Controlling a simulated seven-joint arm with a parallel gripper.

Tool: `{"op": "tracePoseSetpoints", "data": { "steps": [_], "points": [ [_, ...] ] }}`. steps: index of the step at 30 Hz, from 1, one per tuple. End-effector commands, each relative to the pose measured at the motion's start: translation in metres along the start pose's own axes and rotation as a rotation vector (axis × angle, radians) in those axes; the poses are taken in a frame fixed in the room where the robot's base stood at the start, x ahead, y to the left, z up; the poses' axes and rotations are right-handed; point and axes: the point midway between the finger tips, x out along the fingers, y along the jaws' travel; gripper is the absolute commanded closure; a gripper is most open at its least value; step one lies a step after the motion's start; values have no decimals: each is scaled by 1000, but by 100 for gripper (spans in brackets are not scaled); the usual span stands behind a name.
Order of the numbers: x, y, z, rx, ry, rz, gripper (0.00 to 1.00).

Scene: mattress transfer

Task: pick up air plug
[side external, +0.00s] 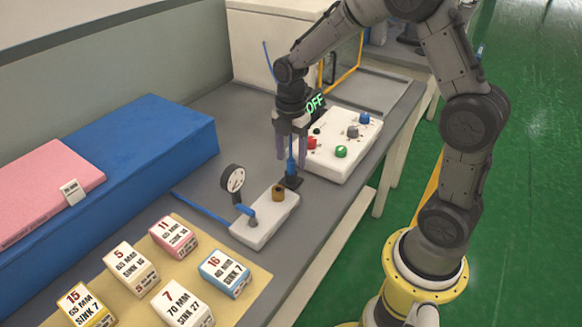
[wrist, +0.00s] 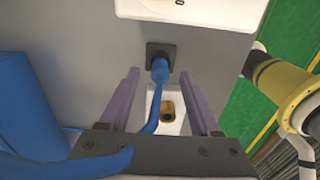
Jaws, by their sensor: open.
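The blue air plug (side external: 291,166) stands upright on a small black base on the grey table, behind the white gauge block. In the wrist view the air plug (wrist: 160,70) sits ahead of the fingertips, roughly midway between them, with its blue hose running back toward me. My gripper (side external: 291,150) points down over the plug with its purple fingers apart. The wrist view shows the gripper (wrist: 160,80) open, with nothing clasped. The white gauge block (side external: 264,222) carries a dial gauge (side external: 232,179) and a brass socket (side external: 278,192).
A white control box (side external: 340,150) with coloured knobs stands just behind the gripper. A blue mattress block (side external: 150,140) with a pink mattress (side external: 45,190) lies at left. Several labelled blocks stand on a tan mat (side external: 255,287) in front.

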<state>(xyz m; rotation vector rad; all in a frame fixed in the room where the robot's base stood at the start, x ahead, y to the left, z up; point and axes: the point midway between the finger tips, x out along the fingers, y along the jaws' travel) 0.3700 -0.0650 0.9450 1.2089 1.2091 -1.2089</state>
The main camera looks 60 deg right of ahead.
Motion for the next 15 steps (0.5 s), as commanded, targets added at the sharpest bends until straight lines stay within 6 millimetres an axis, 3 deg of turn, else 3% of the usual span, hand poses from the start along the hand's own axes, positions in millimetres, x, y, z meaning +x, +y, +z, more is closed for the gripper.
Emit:
{"op": "tracePoseSetpoints", "data": {
  "steps": [4,13,15],
  "points": [
    [17,-1,0,0,1,-3,36],
    [21,0,0,0,0,0,36],
    [21,0,0,0,0,0,49]
  ]
}}
